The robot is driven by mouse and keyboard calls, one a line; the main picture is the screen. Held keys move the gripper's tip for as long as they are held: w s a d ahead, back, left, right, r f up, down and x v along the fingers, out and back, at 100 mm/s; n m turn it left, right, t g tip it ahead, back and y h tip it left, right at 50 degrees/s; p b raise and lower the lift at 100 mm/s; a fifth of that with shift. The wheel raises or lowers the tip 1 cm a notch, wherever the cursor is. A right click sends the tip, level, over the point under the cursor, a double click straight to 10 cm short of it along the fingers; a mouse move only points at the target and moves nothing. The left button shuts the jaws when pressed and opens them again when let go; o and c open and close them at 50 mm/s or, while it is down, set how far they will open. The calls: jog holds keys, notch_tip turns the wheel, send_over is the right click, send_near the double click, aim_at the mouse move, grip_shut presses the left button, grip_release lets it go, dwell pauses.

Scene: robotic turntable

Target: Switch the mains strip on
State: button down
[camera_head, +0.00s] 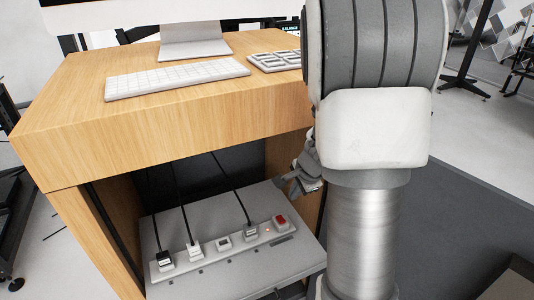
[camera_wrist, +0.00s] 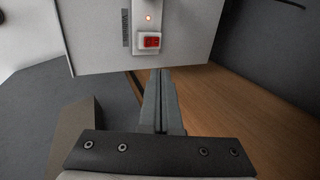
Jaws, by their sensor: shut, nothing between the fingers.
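The mains strip (camera_head: 215,245) lies on a grey shelf in the desk's lower opening, with plugs and cables in several sockets. In the head view my gripper (camera_head: 302,184) is partly hidden by my arm.
The desk's wooden side panel (camera_wrist: 235,110) is close right of my fingers in the wrist view. Cables hang down behind the strip.

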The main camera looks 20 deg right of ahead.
jog(key=s+a+r+n+y+p, duration=0.1)
jog(key=s+a+r+n+p, duration=0.35)
jog(key=r, duration=0.45)
jog(key=s+a+r+n+p, duration=0.3)
jog(key=a+r, duration=0.2)
jog(key=r, duration=0.3)
jog(key=s+a+r+n+y+p, duration=0.1)
jog(key=s+a+r+n+p, duration=0.3)
jog(key=r, duration=0.5)
jog(key=s+a+r+n+h+p, duration=0.2)
jog(key=s+r+n+p, duration=0.2)
jog(key=s+r+n, duration=0.2)
notch_tip(320, 180, up, 2)
jog(key=s, duration=0.2)
jog(key=shift+s+a+r+t, duration=0.2)
jog(key=shift+s+r+t, duration=0.1)
jog(key=shift+t, duration=0.1)
